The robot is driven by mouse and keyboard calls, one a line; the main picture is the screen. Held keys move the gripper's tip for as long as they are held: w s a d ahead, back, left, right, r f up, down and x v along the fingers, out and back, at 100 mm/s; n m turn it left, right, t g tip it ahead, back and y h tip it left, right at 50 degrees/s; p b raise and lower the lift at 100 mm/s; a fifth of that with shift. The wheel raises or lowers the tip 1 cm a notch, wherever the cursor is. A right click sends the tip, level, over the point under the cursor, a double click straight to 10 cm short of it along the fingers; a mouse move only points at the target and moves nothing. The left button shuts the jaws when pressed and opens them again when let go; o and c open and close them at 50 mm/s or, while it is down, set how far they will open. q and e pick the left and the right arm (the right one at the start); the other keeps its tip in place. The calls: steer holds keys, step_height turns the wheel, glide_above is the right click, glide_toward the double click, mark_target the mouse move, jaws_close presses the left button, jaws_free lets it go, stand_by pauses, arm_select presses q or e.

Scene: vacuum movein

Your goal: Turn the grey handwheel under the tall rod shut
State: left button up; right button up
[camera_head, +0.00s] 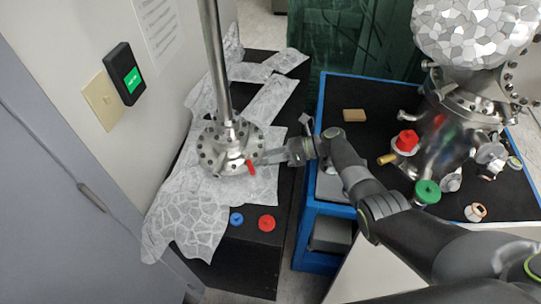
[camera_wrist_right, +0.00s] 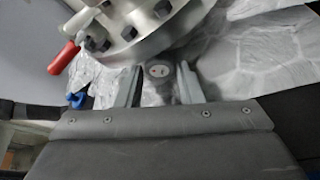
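The tall steel rod (camera_head: 215,60) stands upright on a round bolted flange (camera_head: 212,148). A red lever (camera_head: 251,167) sticks out of the flange's front right side. It also shows in the right wrist view (camera_wrist_right: 64,57), at upper left beside the bolted flange (camera_wrist_right: 155,22). My right gripper (camera_head: 268,157) reaches in from the right to the flange's right side. In the wrist view its two fingers (camera_wrist_right: 158,84) are apart. A small grey round piece (camera_wrist_right: 159,71) shows between them, below the flange; I cannot tell whether it is the handwheel or whether the fingers touch it. My left gripper is not in view.
Crumpled white sheet (camera_head: 185,215) covers much of the black bench (camera_head: 255,250). A blue knob (camera_head: 236,218) and a red knob (camera_head: 267,223) are at its front. A blue-framed cart (camera_head: 335,82) holds a steel chamber (camera_head: 440,125) on the right. A wall is on the left.

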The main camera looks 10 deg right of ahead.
steer(key=o, duration=0.3)
stand_by(0.5)
